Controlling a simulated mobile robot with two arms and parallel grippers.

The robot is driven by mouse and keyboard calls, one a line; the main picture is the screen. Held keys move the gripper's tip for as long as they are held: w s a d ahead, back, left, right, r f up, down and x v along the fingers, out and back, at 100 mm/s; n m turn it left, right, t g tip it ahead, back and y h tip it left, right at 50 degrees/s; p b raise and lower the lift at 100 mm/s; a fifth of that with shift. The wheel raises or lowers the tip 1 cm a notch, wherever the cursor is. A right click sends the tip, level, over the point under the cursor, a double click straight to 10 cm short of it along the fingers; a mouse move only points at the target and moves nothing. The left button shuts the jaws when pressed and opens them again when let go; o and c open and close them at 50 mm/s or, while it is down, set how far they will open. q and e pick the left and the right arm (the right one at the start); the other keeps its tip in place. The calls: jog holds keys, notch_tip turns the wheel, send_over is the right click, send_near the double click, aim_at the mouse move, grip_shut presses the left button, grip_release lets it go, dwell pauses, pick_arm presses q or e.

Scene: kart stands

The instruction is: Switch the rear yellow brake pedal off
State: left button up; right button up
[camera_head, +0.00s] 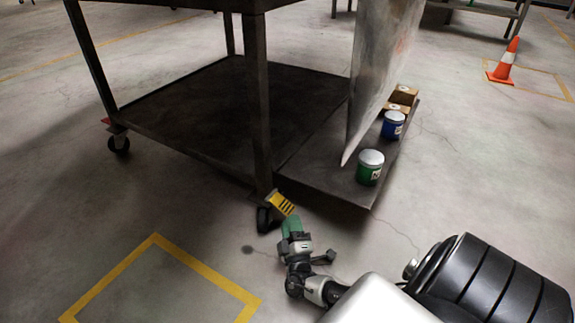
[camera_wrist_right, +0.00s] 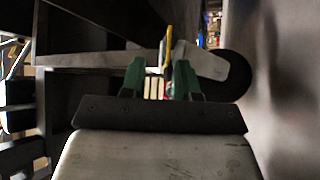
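The rear yellow brake pedal (camera_head: 281,204), with dark stripes, sticks out beside the near caster (camera_head: 265,219) at the foot of the cart's near leg. My right gripper (camera_head: 291,224) has green fingers and is low by the floor, just in front of the pedal. In the head view it overlaps the pedal's lower end, so contact is unclear. In the right wrist view the gripper (camera_wrist_right: 158,74) has its fingers apart. My left gripper is not in view.
The dark cart (camera_head: 190,115) stands over the pedal. Its lower shelf holds a green can (camera_head: 370,168), a blue can (camera_head: 393,125), boxes (camera_head: 402,97) and an upright panel (camera_head: 378,70). A cone (camera_head: 505,62) stands far right. Floor at left is clear.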

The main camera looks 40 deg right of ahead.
aim_at(287, 208)
jog(key=shift+f+x, duration=0.2)
jog(key=shift+x, duration=1.15)
jog(key=shift+f+x, duration=0.25)
jog(key=shift+x, duration=1.15)
jog(key=shift+w+d, duration=0.1)
grip_shut()
